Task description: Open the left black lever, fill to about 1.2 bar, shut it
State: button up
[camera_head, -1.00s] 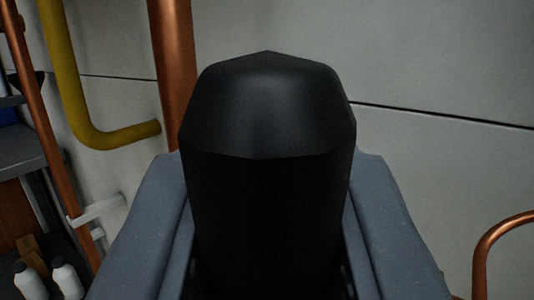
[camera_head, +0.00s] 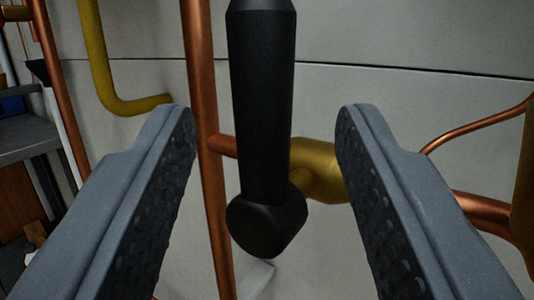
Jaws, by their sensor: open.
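A black lever (camera_head: 264,110) stands upright in the middle of the view, with its rounded hub (camera_head: 267,222) at the lower end. The hub sits in front of a brass valve body (camera_head: 318,170) on a horizontal copper pipe. My gripper (camera_head: 263,118) is open, with one textured finger on each side of the lever and a clear gap to it on both sides. The lever's top end is at the upper picture edge. No pressure gauge shows in this view.
A vertical copper pipe (camera_head: 201,130) runs close behind the left finger. A yellow pipe (camera_head: 100,70) bends along the wall at upper left. Shelving (camera_head: 28,140) stands at far left. More copper pipe (camera_head: 482,208) and a brass part lie at right.

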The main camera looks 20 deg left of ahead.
jog(key=b+v, duration=0.7)
jog(key=shift+b, duration=0.35)
dwell(0.5)
